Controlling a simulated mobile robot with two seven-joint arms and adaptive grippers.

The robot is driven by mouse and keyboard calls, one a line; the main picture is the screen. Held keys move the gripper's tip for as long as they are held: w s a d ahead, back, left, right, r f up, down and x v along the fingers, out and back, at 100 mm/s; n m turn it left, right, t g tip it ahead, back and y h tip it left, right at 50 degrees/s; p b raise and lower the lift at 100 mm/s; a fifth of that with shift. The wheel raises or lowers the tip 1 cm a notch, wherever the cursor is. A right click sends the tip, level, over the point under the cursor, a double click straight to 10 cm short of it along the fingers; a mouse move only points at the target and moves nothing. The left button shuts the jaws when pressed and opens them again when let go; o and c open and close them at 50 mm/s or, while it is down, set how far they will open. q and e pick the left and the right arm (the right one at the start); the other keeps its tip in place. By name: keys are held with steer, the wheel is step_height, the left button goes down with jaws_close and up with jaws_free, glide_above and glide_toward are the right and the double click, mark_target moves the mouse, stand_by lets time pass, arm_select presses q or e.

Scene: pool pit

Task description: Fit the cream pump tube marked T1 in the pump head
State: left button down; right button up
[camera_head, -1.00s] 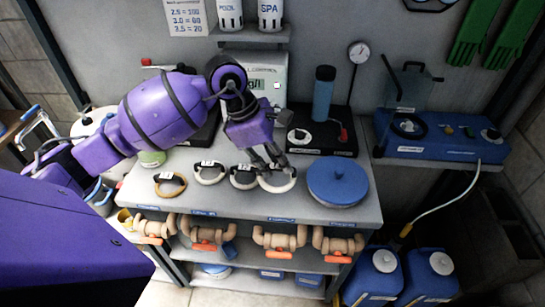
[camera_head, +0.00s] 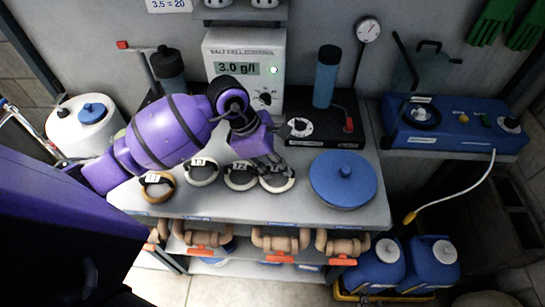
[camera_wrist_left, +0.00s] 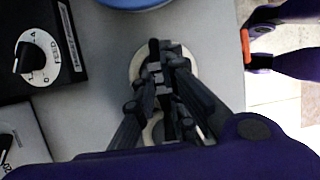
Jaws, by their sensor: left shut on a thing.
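My left gripper (camera_head: 274,172) points down at the bench top and is shut on the rightmost cream ring-shaped tube (camera_head: 291,181). The wrist view also shows this tube (camera_wrist_left: 136,66) lying around and below the fingers, its label hidden by them. Left of it lie a cream tube marked T2 (camera_head: 240,187), another cream tube with a label that seems to read T3 (camera_head: 202,183), and a tan tube (camera_head: 158,195). A blue pump unit (camera_head: 455,142) stands at the right, with a dark round head (camera_head: 421,116) and a clear raised cover (camera_head: 426,72). My right gripper is out of view.
A blue round lid (camera_head: 342,181) lies right of the held tube. Behind stand a black dosing box (camera_head: 330,128) with a blue bottle (camera_head: 326,78) and a salt-cell control box (camera_head: 245,50). Pipes with orange-handled valves (camera_head: 280,243) run below the front edge.

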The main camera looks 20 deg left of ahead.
arm_select(q)
steer(key=shift+w+a+f, duration=0.2)
steer(key=shift+w, duration=0.05)
steer(key=shift+s+d+r, duration=0.1)
steer(key=shift+s+d, duration=0.05)
steer(key=shift+s, duration=0.05)
steer(key=shift+s+d, duration=0.1)
steer(key=shift+s, duration=0.15)
steer(key=c, duration=2.2)
jaws_free()
steer(key=shift+f, duration=0.2)
steer(key=o, duration=0.4)
steer(key=shift+w, duration=0.2)
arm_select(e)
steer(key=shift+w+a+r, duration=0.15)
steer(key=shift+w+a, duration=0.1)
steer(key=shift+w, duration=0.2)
